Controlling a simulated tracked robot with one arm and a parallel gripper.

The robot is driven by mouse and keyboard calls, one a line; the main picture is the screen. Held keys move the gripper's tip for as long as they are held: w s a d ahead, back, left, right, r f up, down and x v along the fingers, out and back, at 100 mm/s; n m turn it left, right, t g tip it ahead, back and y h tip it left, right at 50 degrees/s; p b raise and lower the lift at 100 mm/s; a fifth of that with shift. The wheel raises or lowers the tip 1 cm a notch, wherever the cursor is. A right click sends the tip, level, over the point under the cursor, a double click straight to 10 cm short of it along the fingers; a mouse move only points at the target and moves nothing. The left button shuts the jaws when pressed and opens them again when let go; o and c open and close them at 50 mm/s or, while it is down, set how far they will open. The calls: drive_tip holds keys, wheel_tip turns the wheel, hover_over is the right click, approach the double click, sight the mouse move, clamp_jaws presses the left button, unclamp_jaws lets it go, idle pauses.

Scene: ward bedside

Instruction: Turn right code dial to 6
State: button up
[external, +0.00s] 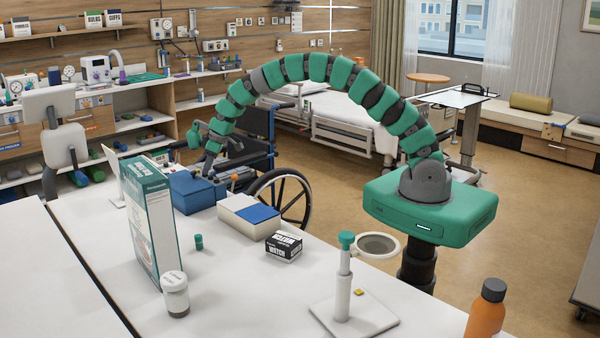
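My green and grey arm arches over the white table from the right. My gripper (204,171) points down at the far left part of the table, close above or against a blue box (193,192). The gripper is small here, and I cannot tell whether its fingers are open or shut, or whether they touch anything. I cannot make out a code dial or any numbers. The blue box's face towards my gripper is partly hidden by the arm's end and the tall carton.
A tall green-white carton (152,222), a lidded jar (176,295), a small green cap (198,242), a white-and-blue box (240,217), a black-and-white box (284,246) and a green-topped stand (343,285) occupy the table (240,290). An orange bottle (486,312) is at right. A wheelchair (280,200) stands behind.

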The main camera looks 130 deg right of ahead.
drive_tip(key=shift+w+d+f, duration=0.15)
drive_tip(key=shift+d+f, duration=0.05)
drive_tip(key=shift+f, duration=0.25)
clamp_jaws()
drive_tip(key=shift+a+m, duration=0.1)
drive_tip(key=shift+m, duration=0.2)
